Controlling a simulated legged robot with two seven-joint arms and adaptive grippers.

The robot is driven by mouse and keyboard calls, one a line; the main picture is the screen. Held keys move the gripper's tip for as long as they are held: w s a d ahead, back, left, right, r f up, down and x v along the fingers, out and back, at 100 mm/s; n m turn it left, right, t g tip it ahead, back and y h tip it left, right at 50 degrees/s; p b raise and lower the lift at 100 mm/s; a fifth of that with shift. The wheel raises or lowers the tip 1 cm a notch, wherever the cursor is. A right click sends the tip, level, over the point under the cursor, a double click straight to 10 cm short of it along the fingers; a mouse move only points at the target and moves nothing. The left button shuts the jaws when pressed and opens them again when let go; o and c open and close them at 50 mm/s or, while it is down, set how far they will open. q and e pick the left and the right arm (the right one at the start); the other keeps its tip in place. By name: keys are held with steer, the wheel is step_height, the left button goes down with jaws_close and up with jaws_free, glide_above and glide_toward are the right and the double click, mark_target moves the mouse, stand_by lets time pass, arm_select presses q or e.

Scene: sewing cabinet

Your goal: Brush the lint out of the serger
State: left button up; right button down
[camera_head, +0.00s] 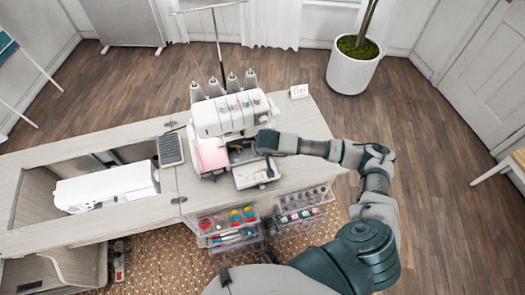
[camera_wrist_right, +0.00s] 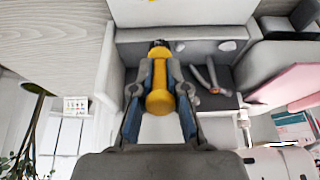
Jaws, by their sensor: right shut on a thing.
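The white serger (camera_head: 230,115) stands on the cabinet top, with thread cones behind it and a pink piece (camera_head: 212,157) at its left front. Its front panel (camera_head: 258,174) appears folded down. My right gripper (camera_head: 264,146) is at the right side of the serger's dark opening. In the right wrist view my right gripper (camera_wrist_right: 160,98) is shut on a yellow-handled brush (camera_wrist_right: 158,82). The dark brush tip points into the opening (camera_wrist_right: 205,58), beside metal loopers (camera_wrist_right: 207,80). Small pale patches (camera_wrist_right: 227,45) inside may be lint. My left gripper is out of view.
A white sewing machine (camera_head: 105,190) lies in the cabinet (camera_head: 150,128) recess at left. Clear drawers (camera_head: 230,222) of spools and bobbins stand out in front. A small card (camera_head: 298,91) stands behind the serger at right. Tabletop right of the serger is bare.

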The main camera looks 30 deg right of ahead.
steer(key=shift+w+a, duration=0.1)
steer(key=shift+a, duration=0.3)
steer(key=shift+w+a+b, duration=0.15)
steer(key=shift+a+b, duration=0.15)
steer(key=shift+a, duration=0.7)
steer(key=shift+a, duration=0.2)
steer(key=shift+w+a+r, duration=0.1)
steer(key=shift+w+a, duration=0.2)
steer(key=shift+a, duration=0.55)
steer(key=shift+a, duration=0.1)
steer(key=shift+w+a+b, duration=0.2)
steer(key=shift+a+b, duration=0.2)
steer(key=shift+a, duration=0.5)
